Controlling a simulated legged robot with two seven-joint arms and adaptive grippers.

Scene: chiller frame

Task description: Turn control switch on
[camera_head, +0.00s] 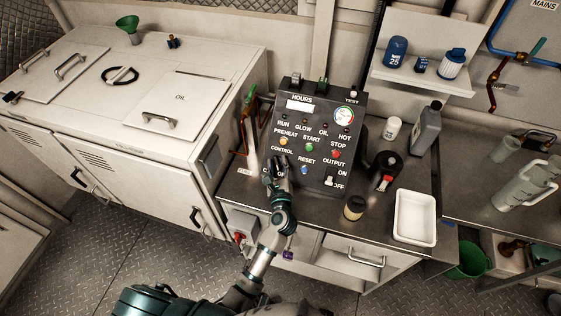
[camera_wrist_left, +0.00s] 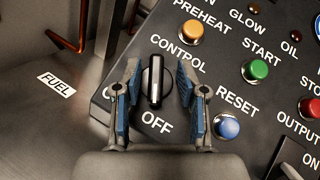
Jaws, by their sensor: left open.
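The control panel (camera_head: 314,113) is a dark sloped box on the metal bench. Its control switch (camera_wrist_left: 153,82) is a black rotary knob under the CONTROL label and above OFF, with its grip bar nearly upright in the wrist view. My left gripper (camera_head: 274,172) is over the panel's lower left and largely hides the knob in the head view. In the wrist view my left gripper (camera_wrist_left: 156,98) is open, with one blue-padded finger on each side of the knob. Gaps show between the pads and the knob. My right gripper is not in view.
An orange button (camera_wrist_left: 190,32), a green button (camera_wrist_left: 255,70) and a blue button (camera_wrist_left: 226,126) sit close to the knob. An ON/OFF rocker (camera_head: 329,182) is at lower right. A black and red item (camera_head: 385,170) and a white tray (camera_head: 415,218) stand right of the panel.

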